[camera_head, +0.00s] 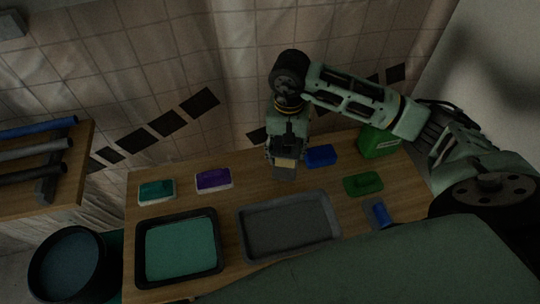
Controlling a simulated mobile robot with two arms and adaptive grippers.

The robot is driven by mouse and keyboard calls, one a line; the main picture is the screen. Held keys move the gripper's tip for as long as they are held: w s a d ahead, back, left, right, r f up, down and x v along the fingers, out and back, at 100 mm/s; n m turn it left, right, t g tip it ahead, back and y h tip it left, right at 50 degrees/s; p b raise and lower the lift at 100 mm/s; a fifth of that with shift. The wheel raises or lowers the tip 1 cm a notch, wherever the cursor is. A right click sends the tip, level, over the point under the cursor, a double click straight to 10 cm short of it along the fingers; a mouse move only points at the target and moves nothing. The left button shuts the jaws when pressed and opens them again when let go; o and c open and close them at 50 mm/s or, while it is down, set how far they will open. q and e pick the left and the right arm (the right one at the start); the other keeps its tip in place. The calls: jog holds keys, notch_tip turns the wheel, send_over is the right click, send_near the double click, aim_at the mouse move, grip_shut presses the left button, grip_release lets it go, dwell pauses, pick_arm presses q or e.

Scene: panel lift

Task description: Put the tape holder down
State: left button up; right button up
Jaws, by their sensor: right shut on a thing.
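My right gripper (285,152) reaches down over the back middle of the wooden table and is shut on a small grey piece with a beige face (285,163), which appears to be the tape holder. The gripper hides its upper part. It is upright, just behind the grey tray; I cannot tell whether its underside touches the table. My left gripper is not in view.
On the wooden table (253,188) are a grey tray (290,226), a black tray with teal content (180,250), teal (157,190) and purple (214,179) blocks, a blue block (321,155), a green block (363,184), a green container (380,142) and a blue-handled item (381,213).

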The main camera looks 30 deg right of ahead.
jog(key=w+a+f, duration=0.1)
jog(key=f, duration=0.1)
jog(key=w+a+f+p, duration=0.1)
jog(key=f, duration=0.1)
jog(key=w+a+f, duration=0.1)
jog(key=w+f, duration=0.1)
jog(key=shift+f+p, duration=0.2)
jog(key=shift+p, duration=0.1)
jog(key=shift+w+d+f, duration=0.1)
jog(key=shift+f, duration=0.2)
jog(key=shift+f, duration=0.1)
jog(key=shift+f+b, duration=0.1)
jog(key=shift+b, duration=0.2)
jog(key=o, duration=1)
jog(key=shift+o, duration=0.2)
